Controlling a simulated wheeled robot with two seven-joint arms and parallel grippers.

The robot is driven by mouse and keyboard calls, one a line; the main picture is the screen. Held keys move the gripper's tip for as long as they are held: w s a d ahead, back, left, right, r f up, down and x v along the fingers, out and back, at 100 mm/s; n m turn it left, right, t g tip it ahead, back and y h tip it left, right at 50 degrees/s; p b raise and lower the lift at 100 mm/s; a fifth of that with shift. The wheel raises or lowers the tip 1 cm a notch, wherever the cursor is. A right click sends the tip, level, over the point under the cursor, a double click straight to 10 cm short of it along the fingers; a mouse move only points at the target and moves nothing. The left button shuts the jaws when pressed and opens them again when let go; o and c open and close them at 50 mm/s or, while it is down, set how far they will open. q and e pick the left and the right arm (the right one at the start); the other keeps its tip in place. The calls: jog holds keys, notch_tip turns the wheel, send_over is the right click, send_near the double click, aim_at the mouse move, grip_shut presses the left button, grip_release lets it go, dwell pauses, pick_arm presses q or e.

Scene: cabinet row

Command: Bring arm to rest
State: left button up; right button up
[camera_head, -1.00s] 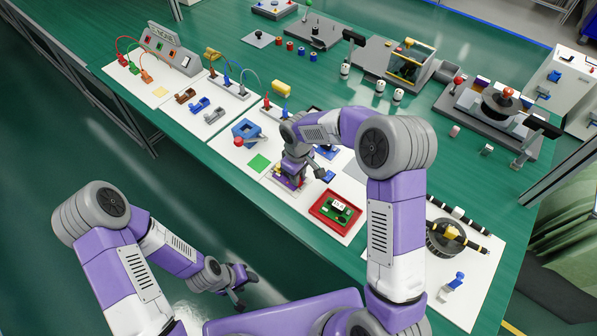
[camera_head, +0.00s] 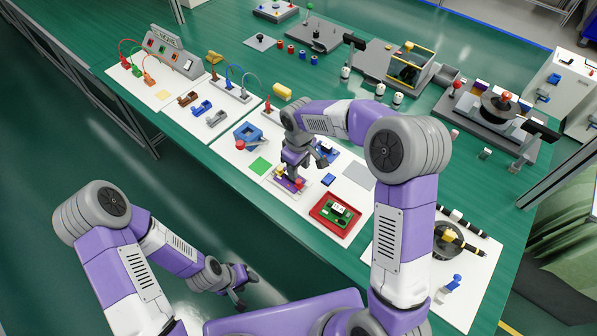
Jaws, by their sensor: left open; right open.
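My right arm reaches over the green workbench (camera_head: 330,85), and its gripper (camera_head: 305,174) is open, pointing down above a white board (camera_head: 340,188). A small purple plate (camera_head: 287,184) with yellow and red pieces lies just below and left of that gripper; I cannot tell whether they touch. My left gripper (camera_head: 240,287) is open and empty, hanging low beside the bench over the floor, clear of all objects.
A red tray (camera_head: 336,214) with a green circuit board lies in front of the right gripper. A blue block (camera_head: 247,135) is to its left. A round black dial fixture (camera_head: 447,242) stands right of my forearm. Floor around the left arm is free.

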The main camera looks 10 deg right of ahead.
jog(key=shift+r, duration=0.65)
